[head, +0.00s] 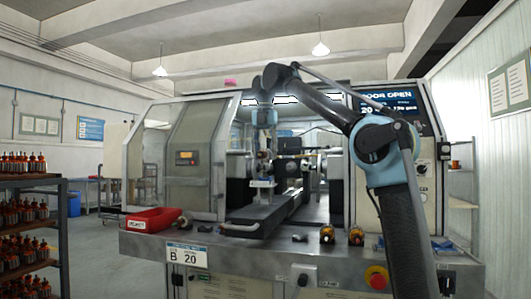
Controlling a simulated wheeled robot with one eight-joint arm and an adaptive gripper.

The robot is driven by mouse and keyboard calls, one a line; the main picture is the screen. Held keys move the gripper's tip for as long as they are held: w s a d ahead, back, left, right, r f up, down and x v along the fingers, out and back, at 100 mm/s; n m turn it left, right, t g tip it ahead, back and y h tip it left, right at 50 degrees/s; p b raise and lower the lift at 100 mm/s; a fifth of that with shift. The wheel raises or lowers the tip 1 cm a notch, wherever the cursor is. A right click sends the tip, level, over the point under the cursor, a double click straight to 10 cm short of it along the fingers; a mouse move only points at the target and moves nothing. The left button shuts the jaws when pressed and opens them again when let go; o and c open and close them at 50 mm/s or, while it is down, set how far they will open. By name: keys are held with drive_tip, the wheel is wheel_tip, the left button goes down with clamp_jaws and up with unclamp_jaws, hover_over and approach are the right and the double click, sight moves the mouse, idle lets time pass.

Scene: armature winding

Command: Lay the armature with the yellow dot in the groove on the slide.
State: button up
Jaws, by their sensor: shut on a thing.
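My gripper (264,150) hangs pointing down inside the machine's open doorway. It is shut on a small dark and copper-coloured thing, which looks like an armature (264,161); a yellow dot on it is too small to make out. The slide (258,218) is a long dark bed running out of the doorway toward me. A small light-coloured holder (262,184) stands on the slide, almost directly below my gripper with a gap between. The groove itself cannot be made out. Two more armatures, one (327,234) and another (356,237), rest on the front ledge right of the slide.
A red bin (150,221) stands on the ledge at left. The doorway's left panel (222,160) stands close to my gripper. A screen (388,101) reads "DOOR OPEN". A red stop button (377,278) is on the front. A rack of armatures (30,180) stands far left.

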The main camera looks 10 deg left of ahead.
drive_tip(key=shift+f, duration=2.6)
drive_tip(key=shift+f, duration=0.35)
drive_tip(key=o, duration=1.3)
drive_tip(key=shift+o, duration=0.2)
drive_tip(key=shift+r, duration=0.1)
wheel_tip(320, 180, up, 10)
drive_tip(key=shift+w+r, duration=0.1)
drive_tip(key=shift+r, duration=0.7)
